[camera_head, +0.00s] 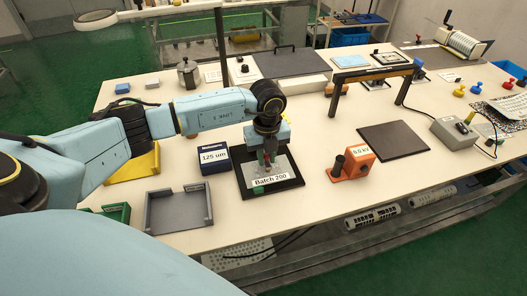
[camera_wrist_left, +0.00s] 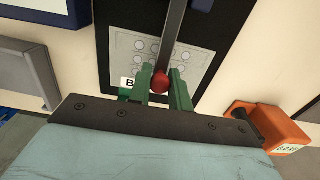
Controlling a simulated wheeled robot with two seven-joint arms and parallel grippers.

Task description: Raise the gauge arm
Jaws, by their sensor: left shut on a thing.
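My left gripper (camera_head: 264,163) reaches down over the black base plate (camera_head: 295,182) labelled "Batch 200". In the left wrist view its green fingers (camera_wrist_left: 162,88) are shut on a red knob (camera_wrist_left: 160,82). The knob sits at the near end of a grey bar, which I take as the gauge arm (camera_wrist_left: 173,35). The bar runs over a pale film sheet (camera_wrist_left: 130,47) printed with round keys. In the head view my gripper mostly hides the bar, so its tilt is hard to tell. My right gripper is not in view.
A blue "125 um" box (camera_head: 215,160) and an open grey tray (camera_head: 178,208) stand left of the plate. A dark flat mat (camera_head: 393,139) and a black-and-orange arch (camera_head: 370,75) lie beyond.

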